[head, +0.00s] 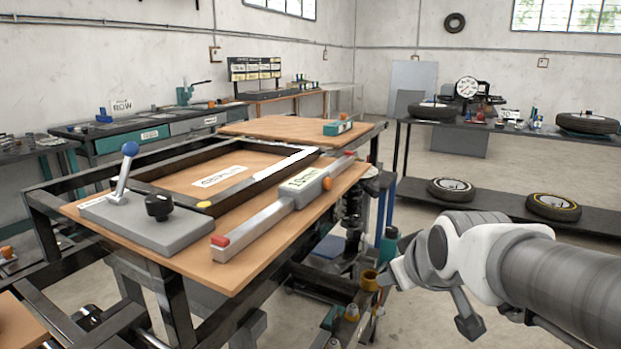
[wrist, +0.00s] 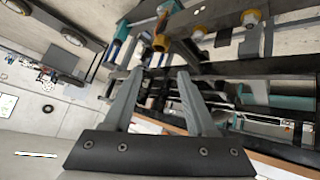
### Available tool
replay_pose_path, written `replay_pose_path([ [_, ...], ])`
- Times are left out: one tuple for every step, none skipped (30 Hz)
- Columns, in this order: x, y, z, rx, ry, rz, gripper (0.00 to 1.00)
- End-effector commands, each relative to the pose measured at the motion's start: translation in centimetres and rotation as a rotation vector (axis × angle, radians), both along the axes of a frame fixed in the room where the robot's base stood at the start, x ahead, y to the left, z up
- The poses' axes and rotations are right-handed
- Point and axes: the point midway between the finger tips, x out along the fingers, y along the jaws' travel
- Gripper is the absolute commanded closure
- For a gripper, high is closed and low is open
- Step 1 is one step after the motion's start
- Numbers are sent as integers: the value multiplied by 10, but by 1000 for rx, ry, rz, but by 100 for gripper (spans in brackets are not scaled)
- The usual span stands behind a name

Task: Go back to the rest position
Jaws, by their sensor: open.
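My gripper (wrist: 159,76) shows in the wrist view with its two grey fingers apart and nothing between them. The fingers point toward the dark frame and fittings beside the workbench. In the head view, my arm (head: 565,275) reaches in from the lower right, beside the bench and apart from it. The finger opening cannot be made out there. The wooden bench top (head: 250,262) carries a long grey bar marked 10 (head: 262,222) and a grey plate with a blue-knobbed lever (head: 125,170).
Dark metal framing and small fittings (head: 350,312) stand low between the bench and my arm. A dark rack (head: 510,208) with several tyres is at the right back. Open concrete floor (head: 440,180) lies between bench and rack. Another workbench (head: 150,140) lines the left wall.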

Motion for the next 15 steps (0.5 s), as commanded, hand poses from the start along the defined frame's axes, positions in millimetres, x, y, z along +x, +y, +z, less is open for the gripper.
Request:
replay_pose_path([
  [-24,1,-2,36,40,-34,43],
  [-37,2,-5,58,68,-56,43],
  [-54,2,-8,83,105,-85,43],
  [-67,3,-11,102,133,-107,43],
  [-78,3,-14,118,157,-129,43],
  [-94,3,-18,138,191,-157,43],
  [-105,4,-21,152,213,-180,43],
  [-116,4,-23,164,235,-201,43],
  [-131,4,-28,180,265,-231,43],
  [-141,4,-30,192,286,-254,43],
  [-152,4,-33,203,307,-278,43],
  [-158,4,-25,210,325,-295,43],
  [-156,4,-13,209,323,-291,43],
  [-155,4,-7,208,323,-291,43],
  [-155,4,2,208,324,-289,43],
])
